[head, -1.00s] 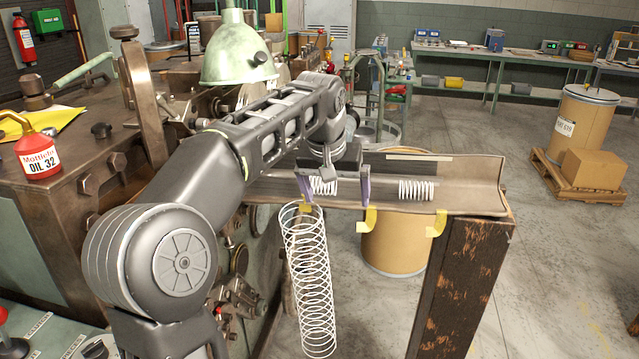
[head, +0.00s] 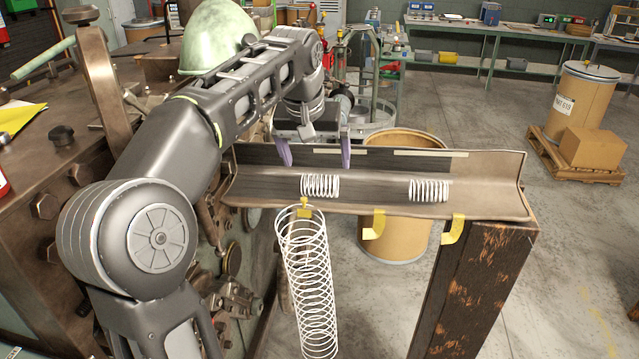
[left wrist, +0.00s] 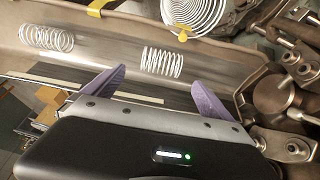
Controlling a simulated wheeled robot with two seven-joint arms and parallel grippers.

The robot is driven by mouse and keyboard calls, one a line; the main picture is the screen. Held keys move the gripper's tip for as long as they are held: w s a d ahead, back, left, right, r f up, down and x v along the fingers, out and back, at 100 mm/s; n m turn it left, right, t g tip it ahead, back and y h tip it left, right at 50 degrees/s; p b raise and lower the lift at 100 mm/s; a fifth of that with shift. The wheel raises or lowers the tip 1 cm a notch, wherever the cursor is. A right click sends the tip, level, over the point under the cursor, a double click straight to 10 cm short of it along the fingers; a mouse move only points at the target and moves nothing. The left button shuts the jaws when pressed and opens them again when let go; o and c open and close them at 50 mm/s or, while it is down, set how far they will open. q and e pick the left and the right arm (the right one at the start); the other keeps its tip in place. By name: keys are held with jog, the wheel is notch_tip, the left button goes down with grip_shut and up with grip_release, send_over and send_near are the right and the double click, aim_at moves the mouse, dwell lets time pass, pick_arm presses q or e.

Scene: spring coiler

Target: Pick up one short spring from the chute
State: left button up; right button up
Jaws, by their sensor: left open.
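Two short white coil springs lie in the metal chute (head: 480,170). The nearer spring (head: 320,186) lies mid-chute, and the other spring (head: 428,190) lies farther right. My left gripper (head: 316,160) is open and empty, with its purple fingers above and behind the nearer spring. In the left wrist view, the fingers (left wrist: 158,82) point toward that spring (left wrist: 162,61), which lies beyond the tips and between them. The other spring (left wrist: 46,38) lies to the left there. My right gripper is not in view.
A long white spring (head: 308,285) hangs from a yellow hook at the chute's front edge. A dark wooden post (head: 475,290) stands under the chute's right end. A tan drum (head: 395,240) stands behind the chute. The coiler machine is at left.

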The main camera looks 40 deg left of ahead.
aim_at(320, 177)
pick_arm(q)
jog(key=shift+x, duration=1.35)
jog(key=shift+a, duration=0.1)
jog(key=shift+p+x, duration=0.55)
jog(key=shift+x, duration=2.1)
jog(key=c, duration=1.5)
jog(key=shift+o, duration=0.2)
jog(key=shift+r, duration=0.15)
notch_tip(320, 177, up, 10)
jog(key=shift+f, duration=0.1)
